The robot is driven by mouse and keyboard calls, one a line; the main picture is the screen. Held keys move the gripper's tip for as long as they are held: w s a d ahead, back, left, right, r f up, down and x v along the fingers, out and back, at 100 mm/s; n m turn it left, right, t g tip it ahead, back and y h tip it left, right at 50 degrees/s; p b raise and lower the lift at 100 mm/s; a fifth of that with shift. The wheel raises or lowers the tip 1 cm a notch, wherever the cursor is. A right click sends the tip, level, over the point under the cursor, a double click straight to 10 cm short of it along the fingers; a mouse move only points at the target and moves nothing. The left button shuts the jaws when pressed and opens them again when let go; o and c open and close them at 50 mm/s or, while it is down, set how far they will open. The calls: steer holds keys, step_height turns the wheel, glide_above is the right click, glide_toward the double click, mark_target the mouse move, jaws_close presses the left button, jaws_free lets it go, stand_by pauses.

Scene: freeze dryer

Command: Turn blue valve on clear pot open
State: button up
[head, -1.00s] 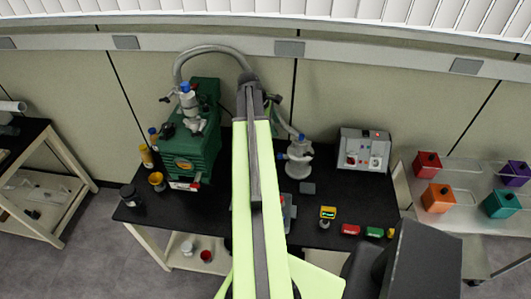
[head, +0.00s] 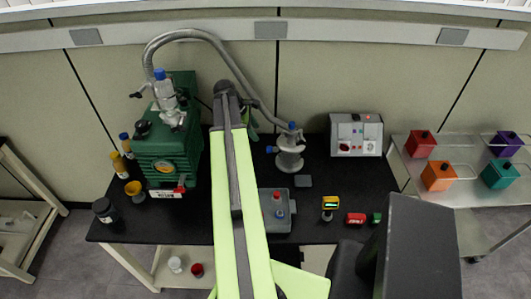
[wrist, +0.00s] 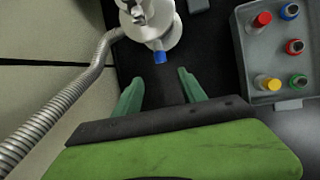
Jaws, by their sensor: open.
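A pale grey, shiny pot (head: 289,158) stands on the black bench, a hose running to its top. A small blue knob (head: 271,150) sticks out of its left side and a blue part sits on top. In the wrist view the pot (wrist: 168,32) is at the top, and the blue knob (wrist: 159,57) points toward my gripper (wrist: 159,76). My gripper is open and empty, its green fingers short of the knob, which lines up between them. In the head view my arm mostly hides the gripper. I cannot tell whether the pot is clear.
A green pump (head: 168,160) with a blue-topped clear vessel (head: 165,88) stands left. A ribbed hose (wrist: 62,118) arches beside my gripper. A grey tray (wrist: 245,75) of coloured-capped vials lies right. A control box (head: 357,134) stands behind.

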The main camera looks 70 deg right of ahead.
mark_target(268, 147)
steer(key=b+x, duration=1)
steer(key=x, duration=0.3)
steer(key=shift+s+d+f+b, duration=0.1)
steer(key=shift+d+f+b, duration=0.05)
steer(key=shift+f+b, duration=0.2)
steer(key=shift+r, duration=0.1)
jaws_close()
